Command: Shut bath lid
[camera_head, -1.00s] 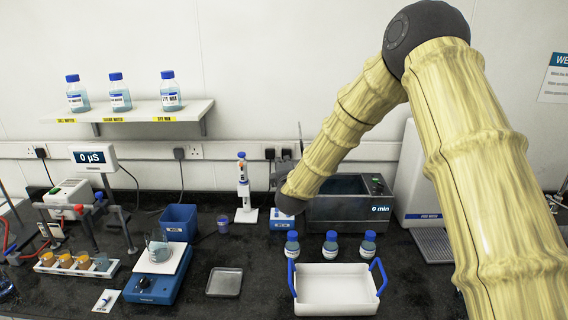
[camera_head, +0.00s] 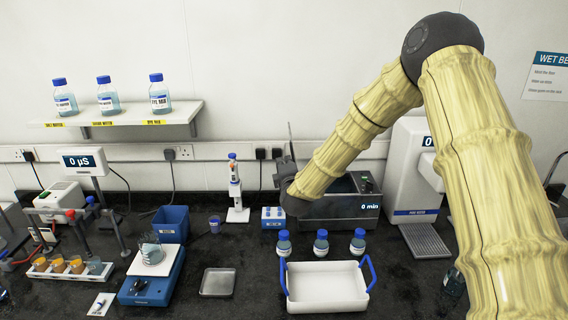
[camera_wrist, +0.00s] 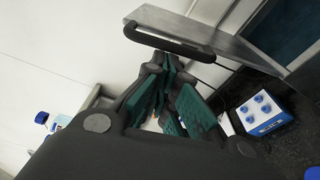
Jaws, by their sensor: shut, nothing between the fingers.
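The bath (camera_head: 345,207) is a grey box with a "0 min" display, at the back of the bench right of centre, partly hidden by my arm. In the wrist view its open bath interior (camera_wrist: 285,25) shows at the upper right. The lid (camera_wrist: 225,42) is a grey panel standing raised, with a black bar handle (camera_wrist: 170,42) on it. My gripper (camera_wrist: 166,68) is shut and empty, its fingertips close to the handle. I cannot tell whether they touch it. In the head view my arm hides most of the gripper and lid.
Several blue-capped bottles (camera_head: 321,243) stand before the bath, with a white tray (camera_head: 326,287) in front. A small blue-and-white rack (camera_head: 273,218) sits left of the bath. A white water unit (camera_head: 410,175) stands to its right. A pipette stand (camera_head: 236,190) is further left.

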